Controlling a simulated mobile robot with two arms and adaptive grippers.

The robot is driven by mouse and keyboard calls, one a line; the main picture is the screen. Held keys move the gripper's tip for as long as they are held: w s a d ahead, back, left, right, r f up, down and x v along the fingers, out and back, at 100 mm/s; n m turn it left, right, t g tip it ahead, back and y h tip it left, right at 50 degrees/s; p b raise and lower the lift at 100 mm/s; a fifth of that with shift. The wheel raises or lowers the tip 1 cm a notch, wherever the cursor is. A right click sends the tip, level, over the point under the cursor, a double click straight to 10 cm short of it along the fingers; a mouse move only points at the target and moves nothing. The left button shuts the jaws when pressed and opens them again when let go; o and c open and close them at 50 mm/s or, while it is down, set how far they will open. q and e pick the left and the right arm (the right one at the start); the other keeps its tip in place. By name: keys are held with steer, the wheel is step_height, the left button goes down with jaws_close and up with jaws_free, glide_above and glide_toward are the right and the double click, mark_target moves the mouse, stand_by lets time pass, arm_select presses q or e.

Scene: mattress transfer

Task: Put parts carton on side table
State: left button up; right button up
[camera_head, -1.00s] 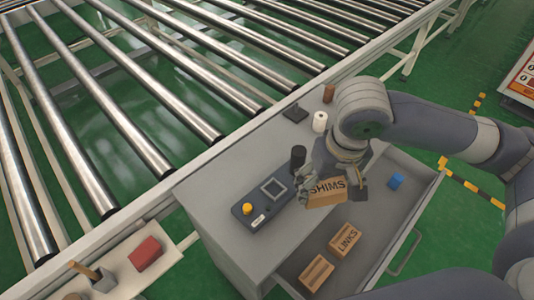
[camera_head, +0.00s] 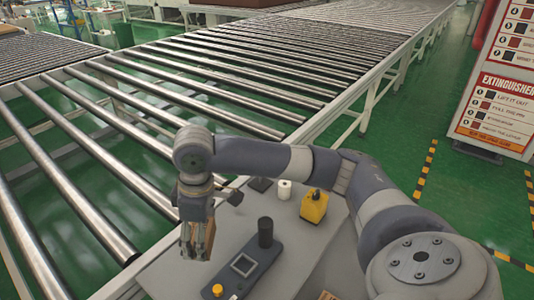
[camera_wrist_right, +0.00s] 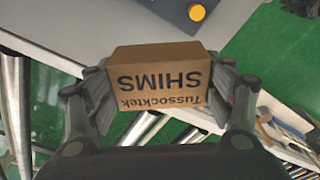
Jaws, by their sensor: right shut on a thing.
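The brown parts carton, printed "Tussocktek SHIMS", is between the fingers of my right gripper in the right wrist view (camera_wrist_right: 160,85). In the head view only a narrow side of the carton (camera_head: 209,238) shows. My right gripper (camera_head: 197,242) is shut on it and holds it in the air, left of the grey cabinet top (camera_head: 312,250) and near the roller conveyor. Fingers also show on both sides of the carton in the wrist view. My left gripper is not in view. No surface is clearly identifiable as the side table.
A control box (camera_head: 242,266) with a yellow button, a black cylinder (camera_head: 265,232), a white roll (camera_head: 285,189) and a yellow object (camera_head: 314,207) stand on the cabinet. Conveyor rollers (camera_head: 110,158) fill the left. A ledge with tools (camera_wrist_right: 290,140) shows in the wrist view.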

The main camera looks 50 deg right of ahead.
steer(key=shift+w+d+f+n+g, duration=0.6)
steer(key=shift+w+d+f+n, duration=2.35)
steer(key=shift+n, duration=2.55)
steer(key=f, duration=0.5)
steer(key=w+f+p, duration=0.1)
steer(key=f, duration=0.2)
steer(key=shift+a+f, duration=0.1)
steer(key=shift+a, duration=0.2)
steer(key=shift+f, duration=0.1)
steer(key=o, duration=1.3)
steer(key=shift+f, duration=0.1)
steer(key=shift+o, duration=0.2)
step_height(320, 180, up, 12)
steer(key=d, duration=0.1)
steer(key=shift+d+b, duration=0.2)
steer(key=shift+b, duration=0.1)
steer(key=shift+w, duration=0.1)
